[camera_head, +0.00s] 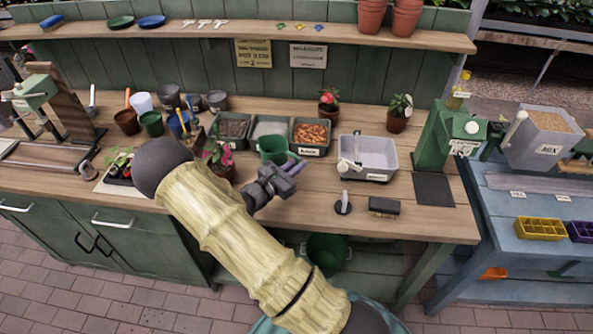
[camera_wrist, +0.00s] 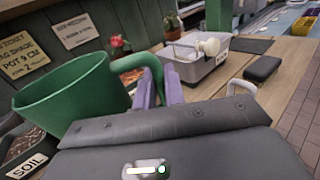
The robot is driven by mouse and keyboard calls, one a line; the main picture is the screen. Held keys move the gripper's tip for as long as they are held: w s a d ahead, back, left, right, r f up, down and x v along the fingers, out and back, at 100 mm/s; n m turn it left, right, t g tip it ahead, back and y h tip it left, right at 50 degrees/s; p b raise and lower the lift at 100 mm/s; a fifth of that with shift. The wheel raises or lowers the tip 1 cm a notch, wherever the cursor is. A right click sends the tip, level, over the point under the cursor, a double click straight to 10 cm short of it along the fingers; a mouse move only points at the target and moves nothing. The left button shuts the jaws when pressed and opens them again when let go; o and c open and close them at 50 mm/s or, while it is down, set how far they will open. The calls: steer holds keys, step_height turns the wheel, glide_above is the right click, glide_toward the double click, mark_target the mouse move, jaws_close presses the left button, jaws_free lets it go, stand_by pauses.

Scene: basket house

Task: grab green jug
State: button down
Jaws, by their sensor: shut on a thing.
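The green jug (camera_head: 272,149) is in front of the trays on the wooden bench. In the wrist view the jug (camera_wrist: 65,103) fills the left side, its wide open rim facing up and its curved handle reaching right to the fingers. My gripper (camera_head: 296,166) is at the jug's right side. In the wrist view its purple fingers (camera_wrist: 158,86) are shut on the jug's handle. I cannot tell whether the jug's base touches the bench; its lower part is hidden by my gripper in the wrist view.
Dark trays, one of soil (camera_head: 232,128) and one of reddish bits (camera_head: 310,136), stand just behind the jug. A grey basin (camera_head: 368,157) is to the right, with a black brush (camera_head: 384,206) in front. A potted flower (camera_head: 218,155) is close on the left.

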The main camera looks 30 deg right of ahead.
steer(key=shift+r, duration=0.25)
stand_by(0.6)
